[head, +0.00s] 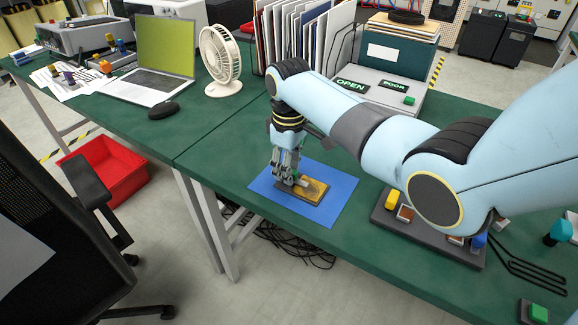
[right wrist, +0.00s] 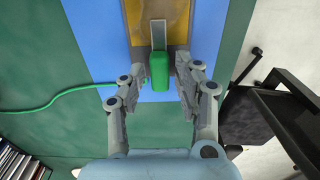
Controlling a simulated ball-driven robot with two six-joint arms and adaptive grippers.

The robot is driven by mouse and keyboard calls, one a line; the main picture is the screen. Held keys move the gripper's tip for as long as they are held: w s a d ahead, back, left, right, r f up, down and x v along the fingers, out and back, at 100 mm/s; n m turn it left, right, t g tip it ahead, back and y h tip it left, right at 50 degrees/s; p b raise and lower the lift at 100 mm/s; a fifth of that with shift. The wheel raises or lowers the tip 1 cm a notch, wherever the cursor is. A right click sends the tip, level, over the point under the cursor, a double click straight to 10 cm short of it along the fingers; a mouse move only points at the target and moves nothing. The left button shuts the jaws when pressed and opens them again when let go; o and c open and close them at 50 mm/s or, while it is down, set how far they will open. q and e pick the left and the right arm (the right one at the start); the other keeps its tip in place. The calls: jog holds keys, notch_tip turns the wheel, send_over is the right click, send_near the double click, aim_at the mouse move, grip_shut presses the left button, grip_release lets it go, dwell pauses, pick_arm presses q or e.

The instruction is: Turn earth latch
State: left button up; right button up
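The earth latch is a grey bar with a green handle (right wrist: 159,72) on a yellow-brown plate (right wrist: 176,20), which also shows in the head view (head: 316,189). The plate lies on a blue mat (head: 338,212) on the green table. My right gripper (head: 290,180) reaches down over the near left part of the plate. In the right wrist view its two fingers (right wrist: 158,80) stand apart, one on each side of the green handle, with a small gap to it on both sides. In the head view the fingers hide most of the handle. My left gripper is not in view.
A fan (head: 220,60), a laptop (head: 160,70) and a mouse (head: 163,110) stand on the left of the table. Upright folders (head: 300,40) and a box with an OPEN sign (head: 351,85) stand behind. A dark block with coloured buttons (head: 392,201) is at right. A green cable (right wrist: 60,100) lies left in the wrist view.

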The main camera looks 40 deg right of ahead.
grip_shut()
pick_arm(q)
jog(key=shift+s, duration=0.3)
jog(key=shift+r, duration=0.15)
pick_arm(e)
jog(key=n+p, duration=0.3)
jog(key=shift+r+n, duration=0.15)
jog(key=shift+n, duration=0.15)
jog(key=n+p, duration=0.2)
jog(key=n, duration=0.1)
jog(key=shift+n, duration=0.3)
jog(key=n+p, duration=0.1)
jog(key=n, duration=0.4)
jog(key=shift+p, duration=0.35)
pick_arm(q)
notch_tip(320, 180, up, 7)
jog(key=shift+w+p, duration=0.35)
jog(key=shift+p, duration=0.05)
pick_arm(e)
jog(key=n, duration=0.5)
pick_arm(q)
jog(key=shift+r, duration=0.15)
pick_arm(e)
jog(key=shift+n, duration=0.3)
